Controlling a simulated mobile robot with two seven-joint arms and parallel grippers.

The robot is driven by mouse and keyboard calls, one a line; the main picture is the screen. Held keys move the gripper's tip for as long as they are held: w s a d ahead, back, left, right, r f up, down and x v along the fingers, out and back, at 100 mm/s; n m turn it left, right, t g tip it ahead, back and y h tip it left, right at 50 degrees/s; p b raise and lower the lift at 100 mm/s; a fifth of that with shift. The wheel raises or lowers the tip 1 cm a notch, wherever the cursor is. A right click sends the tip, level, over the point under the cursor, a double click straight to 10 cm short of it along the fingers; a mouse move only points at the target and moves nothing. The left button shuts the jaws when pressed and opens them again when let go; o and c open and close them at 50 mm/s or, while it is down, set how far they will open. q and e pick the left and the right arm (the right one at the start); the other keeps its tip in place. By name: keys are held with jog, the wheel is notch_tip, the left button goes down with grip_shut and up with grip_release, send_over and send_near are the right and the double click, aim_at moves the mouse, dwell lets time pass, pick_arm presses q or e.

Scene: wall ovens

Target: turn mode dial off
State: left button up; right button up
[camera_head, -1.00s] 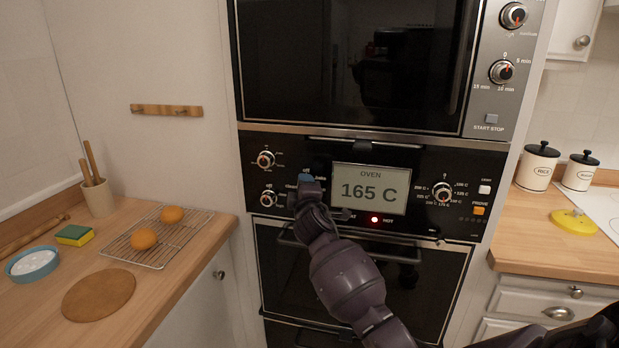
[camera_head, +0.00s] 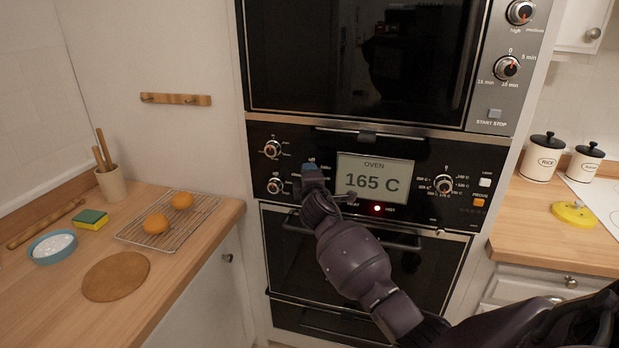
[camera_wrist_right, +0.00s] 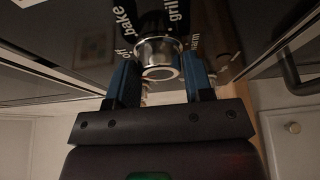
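The mode dial (camera_wrist_right: 158,58) is a silver-rimmed round knob, with labels "off", "bake", "grill" and "warm" around it in the right wrist view. My right gripper (camera_wrist_right: 160,78) has its two blue fingers on either side of this dial, with little or no gap. Whether they press on it is unclear. In the head view my right gripper (camera_head: 311,172) is at the oven panel (camera_head: 425,160), left of the display, and hides the dial. The dial's pointer cannot be made out. My left gripper is out of view.
The oven display (camera_head: 374,179) reads 165 C, with a lit red light (camera_head: 377,208) below. Two small knobs (camera_head: 272,149) (camera_head: 274,186) are left of my gripper; a temperature dial (camera_head: 443,184) is right of the display. Oven door handles (camera_head: 395,243) lie below.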

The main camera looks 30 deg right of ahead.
jog(key=o, duration=0.4)
jog(key=shift+c, duration=0.2)
jog(key=v, duration=1)
jog(key=shift+s+a, duration=0.15)
jog(key=shift+s, duration=0.2)
